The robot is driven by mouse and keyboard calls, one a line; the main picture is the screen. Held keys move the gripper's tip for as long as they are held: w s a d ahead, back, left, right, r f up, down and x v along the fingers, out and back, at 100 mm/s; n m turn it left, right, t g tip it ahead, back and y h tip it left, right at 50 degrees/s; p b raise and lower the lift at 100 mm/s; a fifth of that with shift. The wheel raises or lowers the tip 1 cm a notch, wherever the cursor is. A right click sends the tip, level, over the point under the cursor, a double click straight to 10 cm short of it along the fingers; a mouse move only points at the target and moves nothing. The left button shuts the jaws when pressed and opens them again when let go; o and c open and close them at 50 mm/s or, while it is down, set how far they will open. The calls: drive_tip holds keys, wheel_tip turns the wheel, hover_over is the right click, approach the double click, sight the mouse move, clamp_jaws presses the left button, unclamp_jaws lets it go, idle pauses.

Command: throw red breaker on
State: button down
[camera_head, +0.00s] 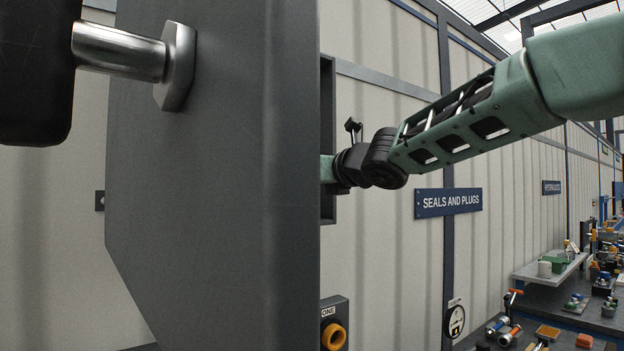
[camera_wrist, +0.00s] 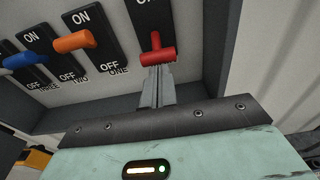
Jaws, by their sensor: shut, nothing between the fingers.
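In the wrist view a red breaker lever (camera_wrist: 157,53) stands out from a dark switch plate at the right end of a row. The handle sits low on its plate, below an ON label cut by the top edge. My gripper (camera_wrist: 157,76) is shut and empty, its fingertips right below and in front of the red handle. I cannot tell whether they touch it. In the head view the fingers and the breakers are hidden behind a grey door (camera_head: 210,200); only my wrist and arm show, reaching into the opening behind it.
An orange lever (camera_wrist: 74,41) and a blue lever (camera_wrist: 24,59) stand to the left of the red one. The door's metal handle (camera_head: 120,52) is near the head camera. Benches with parts stand far right.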

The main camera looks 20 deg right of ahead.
drive_tip(key=shift+r, duration=0.2)
wheel_tip(320, 180, up, 6)
drive_tip(key=p, duration=0.4)
drive_tip(key=shift+r, duration=0.2)
drive_tip(key=shift+w, duration=0.1)
idle(1.4)
